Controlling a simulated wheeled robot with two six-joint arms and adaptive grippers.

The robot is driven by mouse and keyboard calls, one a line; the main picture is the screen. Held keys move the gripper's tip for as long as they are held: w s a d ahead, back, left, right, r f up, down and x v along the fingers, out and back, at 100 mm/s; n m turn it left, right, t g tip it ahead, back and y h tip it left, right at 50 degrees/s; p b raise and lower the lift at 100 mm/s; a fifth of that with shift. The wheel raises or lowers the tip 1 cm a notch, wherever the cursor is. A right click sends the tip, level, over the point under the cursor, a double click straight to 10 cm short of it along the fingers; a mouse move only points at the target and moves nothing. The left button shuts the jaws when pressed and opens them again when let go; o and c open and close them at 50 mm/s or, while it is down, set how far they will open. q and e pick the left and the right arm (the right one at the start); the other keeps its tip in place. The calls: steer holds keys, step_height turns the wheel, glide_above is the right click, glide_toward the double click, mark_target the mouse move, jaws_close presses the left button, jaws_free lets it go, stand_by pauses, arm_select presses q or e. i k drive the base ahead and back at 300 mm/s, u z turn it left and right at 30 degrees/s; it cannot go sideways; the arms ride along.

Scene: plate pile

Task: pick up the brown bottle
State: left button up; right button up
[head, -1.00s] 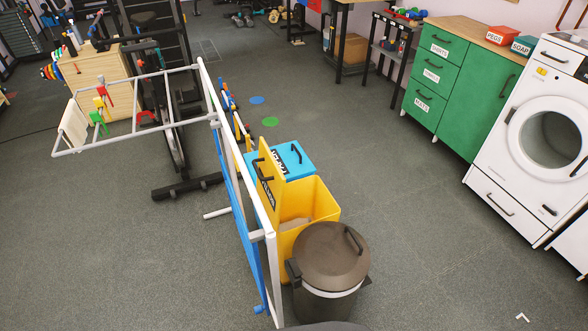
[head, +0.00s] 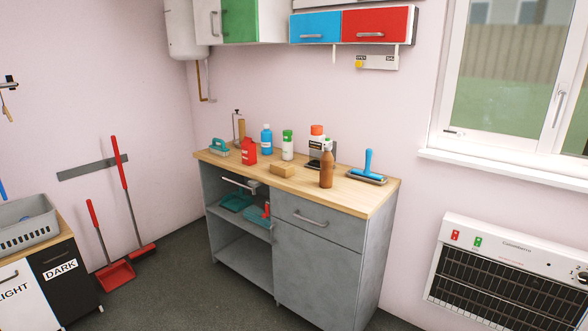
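The brown bottle (head: 327,168) stands upright on the wooden top of a grey cabinet (head: 318,252), near its front edge and right of the middle. It is in the head view, with a dark thing and a white bottle with an orange cap (head: 316,140) close behind it. A yellowish sponge-like block (head: 283,169) lies to its left, and a blue-handled roller or squeegee (head: 368,168) lies to its right. Neither of my grippers is in view.
Blue (head: 266,139), green-capped white (head: 288,145) and red (head: 249,151) containers stand further left on the top. A heater (head: 505,272) hangs on the right wall. Wall cupboards (head: 352,25) hang above. Dark floor lies left of the cabinet.

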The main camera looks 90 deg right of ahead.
mark_target(326, 173)
steer(key=z, duration=4.35)
steer(key=i, duration=2.4)
steer(key=u, duration=1.05)
